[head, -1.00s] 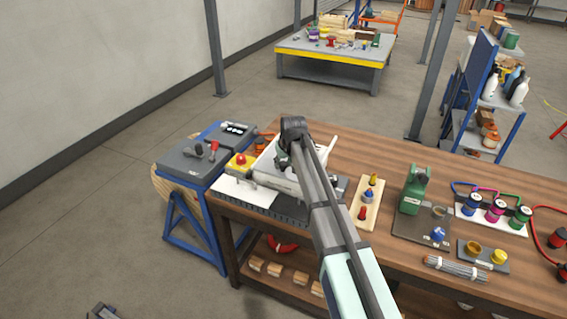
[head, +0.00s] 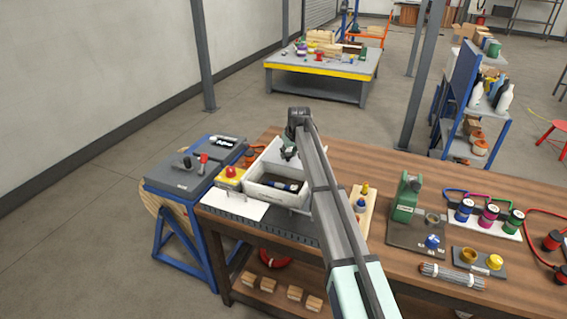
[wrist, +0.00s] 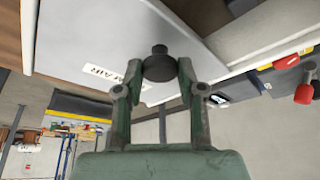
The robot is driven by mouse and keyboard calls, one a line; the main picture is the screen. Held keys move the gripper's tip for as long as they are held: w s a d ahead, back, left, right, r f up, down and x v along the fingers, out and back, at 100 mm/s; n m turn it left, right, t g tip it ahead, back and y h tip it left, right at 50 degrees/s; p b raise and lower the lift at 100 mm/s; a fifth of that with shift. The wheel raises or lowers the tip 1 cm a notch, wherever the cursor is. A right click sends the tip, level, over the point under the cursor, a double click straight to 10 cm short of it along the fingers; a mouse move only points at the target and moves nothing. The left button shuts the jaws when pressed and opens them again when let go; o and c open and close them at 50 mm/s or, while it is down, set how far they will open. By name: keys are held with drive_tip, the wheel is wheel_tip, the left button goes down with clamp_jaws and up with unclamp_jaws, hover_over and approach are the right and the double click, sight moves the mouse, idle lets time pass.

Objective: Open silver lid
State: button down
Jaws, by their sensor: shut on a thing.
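In the wrist view, the silver lid (wrist: 100,42) is a pale flat panel with a partly covered label ending in "AIR". My gripper (wrist: 160,82) is shut on the lid's black knob (wrist: 159,66). In the head view, the silver box (head: 262,191) on the bench is open at the top, with dark items (head: 284,185) inside. My gripper (head: 289,153) is above the box's back part. The lid appears raised there; my arm hides part of the box's right side, and the lid's exact angle is unclear.
A yellow block with a red button (head: 231,173) stands left of the box. A grey-topped blue stand (head: 180,180) adjoins the bench. To the right are a peg board (head: 355,218) and a green device (head: 405,200).

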drive_tip(key=shift+w+d, duration=0.15)
drive_tip(key=shift+w, duration=0.4)
drive_tip(key=c, duration=0.7)
unclamp_jaws()
drive_tip(key=shift+f, duration=0.1)
drive_tip(key=v, duration=1.2)
